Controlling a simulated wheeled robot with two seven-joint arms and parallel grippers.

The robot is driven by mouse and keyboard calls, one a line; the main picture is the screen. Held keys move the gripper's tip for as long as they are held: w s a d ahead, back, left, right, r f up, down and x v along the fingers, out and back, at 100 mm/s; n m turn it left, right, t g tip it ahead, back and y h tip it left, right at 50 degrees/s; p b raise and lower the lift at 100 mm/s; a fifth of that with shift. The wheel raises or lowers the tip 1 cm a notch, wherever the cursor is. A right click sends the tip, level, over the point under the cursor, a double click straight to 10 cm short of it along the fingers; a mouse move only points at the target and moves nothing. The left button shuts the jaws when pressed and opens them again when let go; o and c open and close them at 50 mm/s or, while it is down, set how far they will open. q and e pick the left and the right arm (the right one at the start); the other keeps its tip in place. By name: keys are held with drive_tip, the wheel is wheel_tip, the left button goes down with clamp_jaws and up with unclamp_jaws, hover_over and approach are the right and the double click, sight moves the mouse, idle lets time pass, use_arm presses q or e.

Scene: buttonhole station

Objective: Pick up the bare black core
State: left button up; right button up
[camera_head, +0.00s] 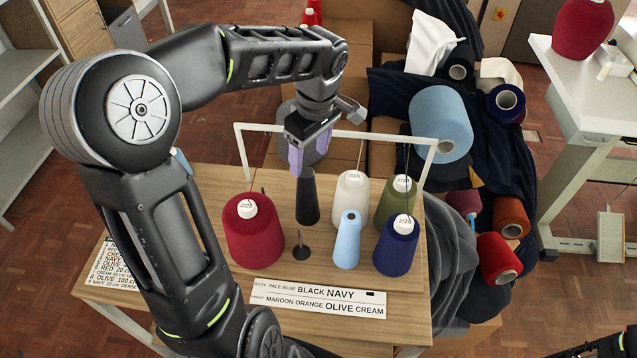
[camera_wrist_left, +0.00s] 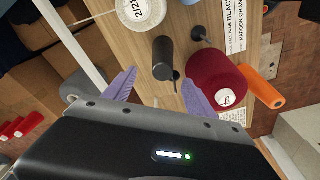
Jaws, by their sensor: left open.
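The bare black core (camera_head: 307,197), a dark tapered tube, stands upright on the wooden table (camera_head: 225,180) between the maroon cone and the cream cone. My left gripper (camera_head: 308,150) is above it, its purple fingers pointing down and spread. In the left wrist view the core (camera_wrist_left: 162,58) shows beyond the fingers of the open left gripper (camera_wrist_left: 160,92), with nothing between them. The gripper appears apart from the core. My right gripper is not seen.
Maroon (camera_head: 252,230), cream (camera_head: 351,194), olive (camera_head: 398,200), pale blue (camera_head: 347,243) and navy (camera_head: 396,247) cones stand around the core. An empty black peg (camera_head: 301,247) stands in front. A white frame (camera_head: 330,131) spans the back. A label card (camera_head: 318,298) lies at the front.

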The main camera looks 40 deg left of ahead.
sight(307, 172)
use_arm(q)
drive_tip(key=shift+s, duration=0.25)
drive_tip(key=shift+w+a+f, duration=0.1)
drive_tip(key=shift+f, duration=1.2)
drive_tip(key=shift+f+p, duration=0.25)
drive_tip(key=shift+p, duration=0.05)
drive_tip(key=shift+a+f+p, duration=0.15)
drive_tip(key=shift+f+p, duration=0.2)
drive_tip(key=shift+f, duration=0.85)
drive_tip(key=shift+a+f+p, duration=0.15)
drive_tip(key=shift+f+p, duration=0.15)
drive_tip(key=shift+f, duration=0.85)
drive_tip(key=shift+c, duration=0.3)
clamp_jaws()
